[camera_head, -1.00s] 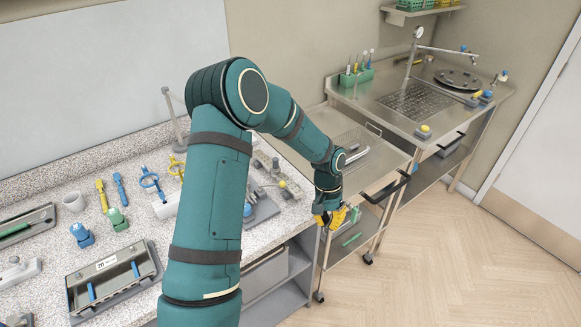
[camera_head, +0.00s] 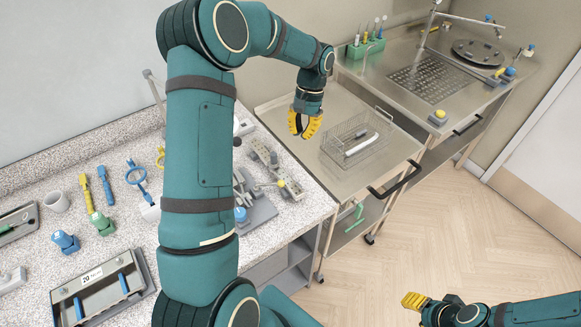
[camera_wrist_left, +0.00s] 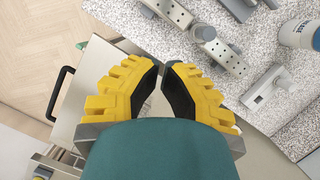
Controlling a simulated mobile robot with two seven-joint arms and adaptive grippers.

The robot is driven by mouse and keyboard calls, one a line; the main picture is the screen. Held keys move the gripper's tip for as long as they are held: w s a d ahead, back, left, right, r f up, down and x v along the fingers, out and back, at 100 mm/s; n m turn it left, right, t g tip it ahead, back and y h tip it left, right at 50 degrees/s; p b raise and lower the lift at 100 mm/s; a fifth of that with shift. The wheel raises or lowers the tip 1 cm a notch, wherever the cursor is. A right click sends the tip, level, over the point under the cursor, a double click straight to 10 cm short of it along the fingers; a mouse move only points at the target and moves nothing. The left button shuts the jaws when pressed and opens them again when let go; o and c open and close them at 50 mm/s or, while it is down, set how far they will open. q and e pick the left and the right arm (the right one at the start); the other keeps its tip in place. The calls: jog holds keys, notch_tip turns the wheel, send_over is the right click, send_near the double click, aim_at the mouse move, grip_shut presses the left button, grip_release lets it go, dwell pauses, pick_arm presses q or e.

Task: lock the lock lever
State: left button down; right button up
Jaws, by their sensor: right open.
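My left gripper (camera_head: 304,122) hangs over the steel trolley top, fingers down and partly open, with nothing between them. In the left wrist view its yellow fingers (camera_wrist_left: 163,66) show a gap between their dark pads. My right gripper (camera_head: 416,301) is at the lower right over the floor, open and seemingly empty. I cannot tell for sure which part is the lock lever. A thin lever with a yellow knob (camera_head: 281,183) is on a grey metal fixture on the bench. A green lever (camera_head: 352,217) is under the trolley's front. Neither gripper touches either lever.
A wire basket (camera_head: 341,150) with a white-handled item stands on the trolley top (camera_head: 290,106). A black handle (camera_head: 396,180) sticks out in front. The speckled bench (camera_head: 305,207) holds trays and tools. The sink table (camera_head: 395,108) stands behind. The floor at right is clear.

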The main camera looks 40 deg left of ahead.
aim_at(288, 180)
pick_arm(q)
jog(key=x, duration=1)
jog(key=s, duration=0.3)
jog(key=shift+d+f, duration=0.25)
jog(key=shift+f, duration=0.05)
jog(key=shift+s+d+f, duration=0.1)
jog(key=shift+s+f, duration=0.05)
jog(key=shift+s, duration=0.3)
pick_arm(e)
jog(key=shift+r, duration=0.15)
jog(key=shift+d, duration=0.15)
